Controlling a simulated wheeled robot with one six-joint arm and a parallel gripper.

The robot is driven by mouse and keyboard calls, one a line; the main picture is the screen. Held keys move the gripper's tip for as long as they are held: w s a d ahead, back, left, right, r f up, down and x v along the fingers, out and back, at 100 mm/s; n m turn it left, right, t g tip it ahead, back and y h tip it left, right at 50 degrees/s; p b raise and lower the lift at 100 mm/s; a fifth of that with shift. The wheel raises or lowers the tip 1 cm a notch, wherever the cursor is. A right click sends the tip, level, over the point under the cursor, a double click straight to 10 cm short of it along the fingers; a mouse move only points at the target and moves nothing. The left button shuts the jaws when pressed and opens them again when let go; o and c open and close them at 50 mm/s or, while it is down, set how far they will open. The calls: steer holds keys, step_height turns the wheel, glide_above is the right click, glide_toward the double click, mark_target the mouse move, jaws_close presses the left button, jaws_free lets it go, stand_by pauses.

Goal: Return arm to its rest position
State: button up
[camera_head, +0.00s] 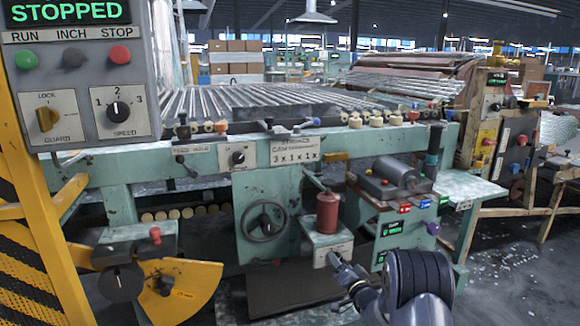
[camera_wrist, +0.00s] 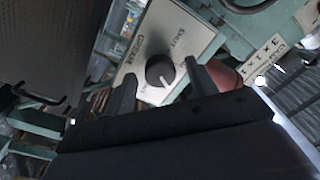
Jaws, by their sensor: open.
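My gripper (camera_head: 343,266) is at the lower middle of the head view, just in front of the small grease unit with a red canister (camera_head: 327,212). In the wrist view my gripper (camera_wrist: 159,72) is open, with one dark finger on each side. A black knob (camera_wrist: 160,70) with a white pointer line on a pale labelled plate (camera_wrist: 185,25) shows between the fingers. I see no contact with it, but cannot tell the exact gap. The red canister (camera_wrist: 224,76) shows partly behind the right finger.
The green machine frame (camera_head: 130,168) with a handwheel (camera_head: 265,220) fills the middle. A control box (camera_head: 75,75) reads STOPPED at upper left, beside a yellow post (camera_head: 35,190). A side unit (camera_head: 395,215) stands behind my arm. Open floor (camera_head: 510,270) lies at right.

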steer(key=shift+n+g+y+b, duration=0.35)
steer(key=shift+n+b, duration=1.1)
steer(key=shift+n, duration=6.95)
steer(key=shift+r, duration=0.15)
